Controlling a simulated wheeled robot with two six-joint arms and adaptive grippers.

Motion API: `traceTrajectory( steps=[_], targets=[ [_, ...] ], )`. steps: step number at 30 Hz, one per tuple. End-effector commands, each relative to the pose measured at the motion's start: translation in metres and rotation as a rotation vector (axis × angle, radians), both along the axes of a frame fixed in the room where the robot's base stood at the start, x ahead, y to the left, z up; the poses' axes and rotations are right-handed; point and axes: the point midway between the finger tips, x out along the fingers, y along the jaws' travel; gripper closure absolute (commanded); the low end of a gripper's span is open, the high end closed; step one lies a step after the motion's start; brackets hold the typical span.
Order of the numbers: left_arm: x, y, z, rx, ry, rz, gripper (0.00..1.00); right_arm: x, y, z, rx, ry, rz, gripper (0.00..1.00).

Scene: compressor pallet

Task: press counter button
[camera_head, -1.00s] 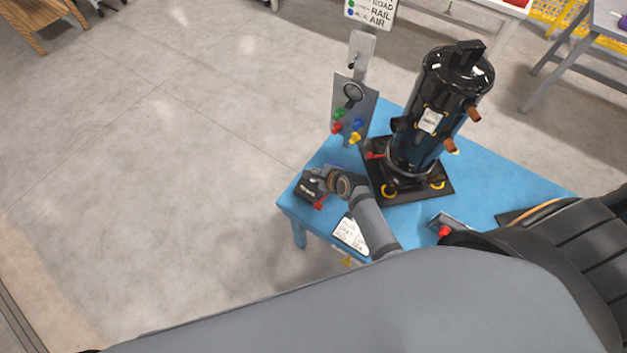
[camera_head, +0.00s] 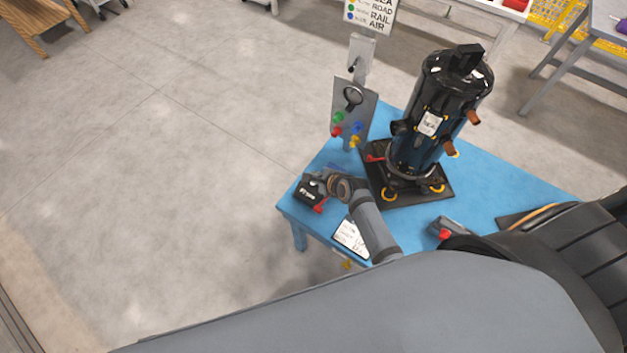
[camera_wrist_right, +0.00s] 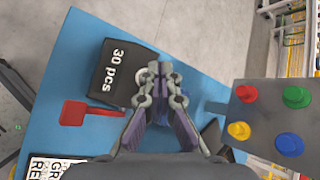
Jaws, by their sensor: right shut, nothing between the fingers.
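A black box labelled "30 pcs" (camera_wrist_right: 118,72) sits at the edge of the blue table, with a red flat tab (camera_wrist_right: 75,112) beside it. In the head view the black box (camera_head: 306,193) is at the table's left corner, with the red piece (camera_head: 320,206) at its near side. My right gripper (camera_wrist_right: 160,72) is shut and empty, its fingertips close beside the box; I cannot tell whether they touch. In the head view my right gripper (camera_head: 326,181) partly covers the box. My left gripper is not in view.
A grey panel (camera_wrist_right: 262,112) with coloured knobs stands beside the gripper. The black compressor (camera_head: 440,105) stands on a dark base behind it. A white card (camera_head: 351,237) and a grey device with a red button (camera_head: 444,232) lie on the blue table (camera_head: 505,185).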

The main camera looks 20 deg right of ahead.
Motion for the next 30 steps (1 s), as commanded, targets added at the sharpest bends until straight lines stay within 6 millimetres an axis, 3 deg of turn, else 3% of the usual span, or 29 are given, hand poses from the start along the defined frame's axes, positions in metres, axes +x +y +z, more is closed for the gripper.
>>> traceTrajectory(
  steps=[30],
  targets=[
    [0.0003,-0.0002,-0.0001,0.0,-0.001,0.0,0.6,0.0,0.0,-0.0093,0.0,0.0,0.0,1.0]
  ],
)
